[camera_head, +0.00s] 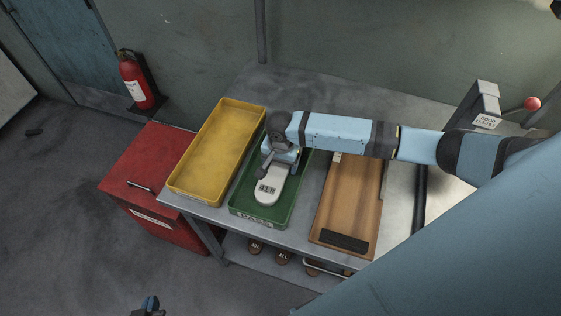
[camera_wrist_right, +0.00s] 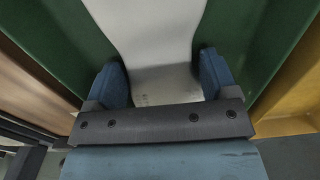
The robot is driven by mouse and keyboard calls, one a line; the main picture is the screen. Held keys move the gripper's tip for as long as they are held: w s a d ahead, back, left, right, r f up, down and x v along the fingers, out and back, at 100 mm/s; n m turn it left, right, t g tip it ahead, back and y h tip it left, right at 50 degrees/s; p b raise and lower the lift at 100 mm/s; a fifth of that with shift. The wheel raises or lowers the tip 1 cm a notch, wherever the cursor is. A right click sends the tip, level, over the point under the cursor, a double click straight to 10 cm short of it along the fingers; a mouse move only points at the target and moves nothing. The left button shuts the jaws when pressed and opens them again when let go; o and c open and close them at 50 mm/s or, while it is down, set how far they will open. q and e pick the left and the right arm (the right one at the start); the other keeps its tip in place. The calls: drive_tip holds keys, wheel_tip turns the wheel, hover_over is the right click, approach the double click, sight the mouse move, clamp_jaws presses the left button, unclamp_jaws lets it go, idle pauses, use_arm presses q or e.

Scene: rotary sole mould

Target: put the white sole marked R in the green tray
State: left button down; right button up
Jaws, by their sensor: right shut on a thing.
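The white sole (camera_head: 268,191) is over the green tray (camera_head: 238,217), within its walls. A dark mark shows on the sole's near end, but I cannot read it clearly. My right gripper (camera_head: 279,165) is shut on the sole's far end. In the right wrist view the sole (camera_wrist_right: 158,40) runs between the two blue fingers of my right gripper (camera_wrist_right: 163,80), with green tray walls (camera_wrist_right: 260,45) on both sides. I cannot tell whether the sole touches the tray floor. My left gripper (camera_head: 149,304) shows only partly at the bottom edge, away from the table.
An empty yellow tray (camera_head: 215,150) lies left of the green tray. A wooden board (camera_head: 350,205) with a dark strip lies to the right. A red cabinet (camera_head: 150,165) stands left of the table. A lever with a red knob (camera_head: 532,103) is at the back right.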

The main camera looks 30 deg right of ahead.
sight(280, 165)
drive_tip(key=o, duration=0.9)
drive_tip(key=shift+o, duration=0.2)
wheel_tip(280, 165, up, 12)
drive_tip(key=shift+a, duration=0.1)
